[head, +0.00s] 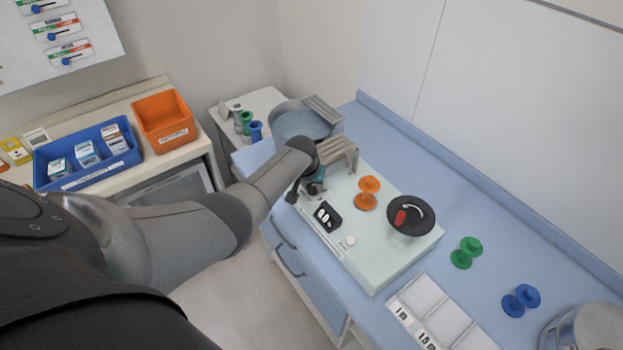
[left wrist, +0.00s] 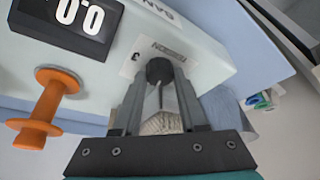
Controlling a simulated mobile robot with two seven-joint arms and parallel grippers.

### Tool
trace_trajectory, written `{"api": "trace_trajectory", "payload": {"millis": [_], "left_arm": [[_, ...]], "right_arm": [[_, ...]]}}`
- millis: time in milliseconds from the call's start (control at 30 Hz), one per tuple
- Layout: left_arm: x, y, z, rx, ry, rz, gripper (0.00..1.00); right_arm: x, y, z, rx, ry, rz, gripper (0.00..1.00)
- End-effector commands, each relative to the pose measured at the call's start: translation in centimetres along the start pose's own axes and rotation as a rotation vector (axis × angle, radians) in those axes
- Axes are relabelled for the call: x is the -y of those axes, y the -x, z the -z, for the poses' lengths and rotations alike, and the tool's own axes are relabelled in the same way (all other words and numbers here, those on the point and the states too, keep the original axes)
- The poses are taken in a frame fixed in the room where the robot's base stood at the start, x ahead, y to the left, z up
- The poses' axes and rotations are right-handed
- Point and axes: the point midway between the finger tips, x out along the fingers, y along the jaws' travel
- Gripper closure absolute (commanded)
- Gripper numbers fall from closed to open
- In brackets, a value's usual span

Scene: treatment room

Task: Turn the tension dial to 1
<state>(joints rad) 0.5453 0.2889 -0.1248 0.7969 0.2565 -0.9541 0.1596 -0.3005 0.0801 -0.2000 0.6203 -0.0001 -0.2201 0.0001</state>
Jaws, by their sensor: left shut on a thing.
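The tension dial (left wrist: 159,69) is a small dark round knob on the end of the pale machine (head: 397,262). A white label plate with upside-down lettering and a figure that looks like 3 lies beside it. My left gripper (left wrist: 160,92) is shut on the dial, one finger on each side. In the head view my left gripper (head: 313,184) is at the machine's near left end and hides the dial. The dial's pointer setting cannot be read. My right gripper is in neither view.
An orange spool (head: 367,193), a black display (head: 327,216) reading 0.0 and a black disc (head: 411,216) with a red part are on the machine. Green (head: 466,252) and blue (head: 521,300) spools and a divided tray (head: 408,301) stand on the blue counter (head: 492,227).

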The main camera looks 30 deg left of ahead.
Motion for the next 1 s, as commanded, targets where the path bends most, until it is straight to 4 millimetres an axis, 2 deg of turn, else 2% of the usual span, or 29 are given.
{"api": "trace_trajectory", "payload": {"millis": [400,1000], "left_arm": [[-0.23,0.03,0.12,-0.001,0.212,0.085,1.00],[-0.20,-0.01,0.10,-0.001,0.254,0.103,1.00]], "right_arm": [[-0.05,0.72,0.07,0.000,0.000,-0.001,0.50],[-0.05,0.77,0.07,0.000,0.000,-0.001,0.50]]}}
